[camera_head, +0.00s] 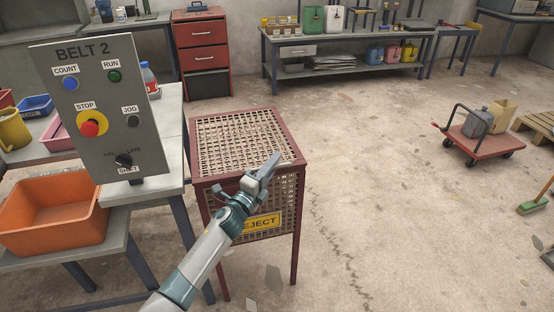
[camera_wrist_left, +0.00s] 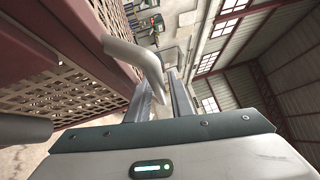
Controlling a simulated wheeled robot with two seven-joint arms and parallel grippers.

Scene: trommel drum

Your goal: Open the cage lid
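The cage is a red-framed mesh box on legs with a yellow reject sign (camera_head: 262,224) on its front. Its mesh lid (camera_head: 240,137) lies flat on top in the head view, closed. My left gripper (camera_head: 275,162) is at the lid's front edge, near the right corner. In the left wrist view a bent grey bar (camera_wrist_left: 137,52) reaches in between my left fingers (camera_wrist_left: 163,95), which stand a narrow gap apart. Whether they grip the bar cannot be told. The red frame and mesh (camera_wrist_left: 70,82) stand beside them. My right gripper is not in view.
A Belt 2 button panel (camera_head: 98,105) stands on a table left of the cage, with an orange bin (camera_head: 55,228) below. A red drawer cabinet (camera_head: 203,55) and a workbench (camera_head: 350,42) stand behind. The floor to the right is open up to a red cart (camera_head: 478,143).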

